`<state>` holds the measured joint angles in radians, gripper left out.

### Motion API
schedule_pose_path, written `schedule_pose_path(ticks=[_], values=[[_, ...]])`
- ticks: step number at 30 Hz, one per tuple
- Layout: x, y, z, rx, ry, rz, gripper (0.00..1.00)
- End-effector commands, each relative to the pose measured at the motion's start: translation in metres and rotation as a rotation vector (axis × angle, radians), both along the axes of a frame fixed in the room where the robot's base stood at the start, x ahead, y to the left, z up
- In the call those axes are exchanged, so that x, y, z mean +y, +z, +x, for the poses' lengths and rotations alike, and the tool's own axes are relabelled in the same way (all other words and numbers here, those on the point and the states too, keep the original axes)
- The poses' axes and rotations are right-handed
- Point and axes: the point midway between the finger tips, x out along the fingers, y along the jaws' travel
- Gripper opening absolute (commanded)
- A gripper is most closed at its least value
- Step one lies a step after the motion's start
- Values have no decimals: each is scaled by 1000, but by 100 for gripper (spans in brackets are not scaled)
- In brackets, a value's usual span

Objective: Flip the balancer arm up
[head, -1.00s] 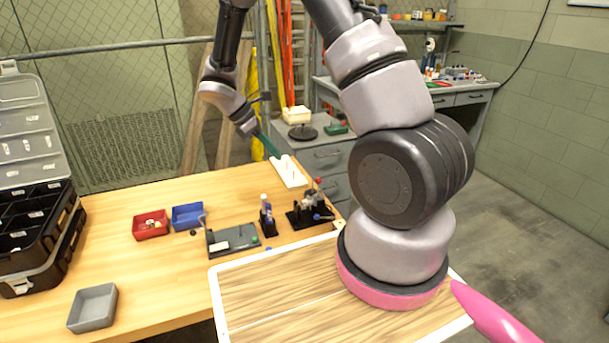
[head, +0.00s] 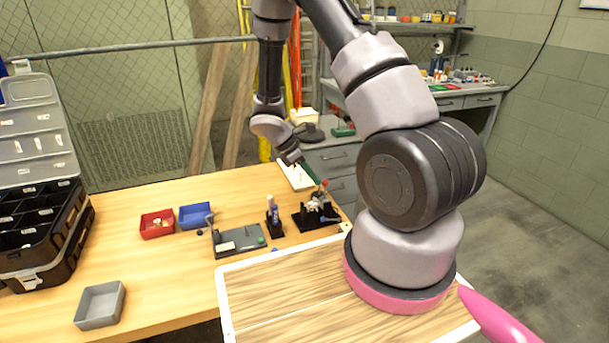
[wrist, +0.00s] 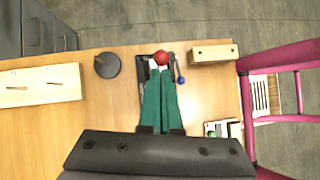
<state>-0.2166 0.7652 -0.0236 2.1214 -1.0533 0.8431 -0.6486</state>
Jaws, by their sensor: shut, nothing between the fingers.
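A small black-based fixture (head: 312,216) stands near the right end of the wooden table in the head view. It carries a red ball knob (head: 325,183) and a blue knob (head: 337,218). I cannot tell for sure which part is the balancer arm. In the wrist view the red ball (wrist: 160,57) shows just beyond my green fingertips, and a thin lever with a blue ball (wrist: 181,79) is to their right. My gripper (wrist: 161,72) is shut and empty, seen over the fixture, hiding most of it. In the head view my gripper (head: 297,166) is above and behind the fixture.
A white block (head: 295,175) lies behind. Red (head: 157,224), blue (head: 195,216) and grey (head: 100,305) bins are farther left.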

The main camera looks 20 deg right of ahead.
Motion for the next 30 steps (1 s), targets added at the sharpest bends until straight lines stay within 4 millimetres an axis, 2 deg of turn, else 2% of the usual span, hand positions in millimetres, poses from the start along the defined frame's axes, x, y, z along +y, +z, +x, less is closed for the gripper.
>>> schedule_pose_path(ticks=[14,30], values=[[-2,0,0,0,0,8,0],[-13,3,0,-1,-2,104,0]])
